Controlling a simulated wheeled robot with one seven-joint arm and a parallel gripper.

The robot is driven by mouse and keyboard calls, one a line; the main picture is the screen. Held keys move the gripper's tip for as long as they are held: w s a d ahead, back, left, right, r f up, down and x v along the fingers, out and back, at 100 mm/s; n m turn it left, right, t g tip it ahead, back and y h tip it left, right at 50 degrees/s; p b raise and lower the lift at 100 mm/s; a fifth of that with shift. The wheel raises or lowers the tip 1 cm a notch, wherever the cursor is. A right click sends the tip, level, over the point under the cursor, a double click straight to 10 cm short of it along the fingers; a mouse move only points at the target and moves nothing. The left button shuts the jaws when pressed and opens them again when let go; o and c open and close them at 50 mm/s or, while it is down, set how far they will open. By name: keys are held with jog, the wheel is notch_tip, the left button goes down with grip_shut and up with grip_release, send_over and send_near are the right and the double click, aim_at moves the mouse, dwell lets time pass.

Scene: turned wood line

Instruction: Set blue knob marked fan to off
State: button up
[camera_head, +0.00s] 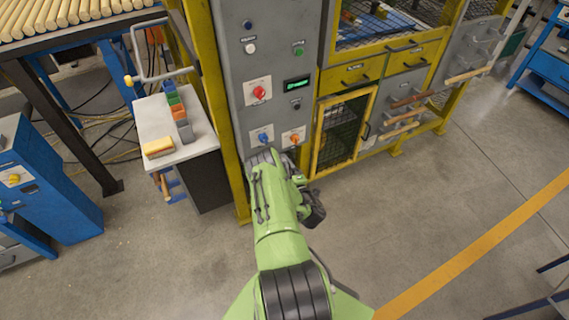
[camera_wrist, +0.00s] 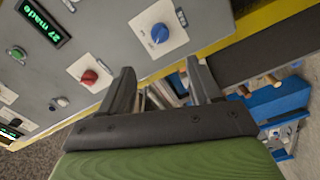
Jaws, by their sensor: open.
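The blue knob (camera_head: 262,137) sits on a white plate low on the grey control panel (camera_head: 227,62), left of an orange knob (camera_head: 294,138). In the wrist view the blue knob (camera_wrist: 160,33) is near the top middle, beyond the fingertips and apart from them. In the head view my green arm reaches toward the panel's lower part and I cannot make out the fingers.
A red knob (camera_head: 259,92) and a lit green display (camera_head: 297,84) are above the blue knob. A yellow post (camera_head: 217,110) and a side table (camera_head: 152,122) with coloured blocks stand to the left. A yellow-framed mesh door (camera_head: 342,132) is to the right.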

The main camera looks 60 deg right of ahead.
jog(key=p+v, duration=0.2)
jog(key=p, duration=0.3)
jog(key=shift+a, duration=0.1)
jog(key=shift+f, duration=0.1)
dwell(0.5)
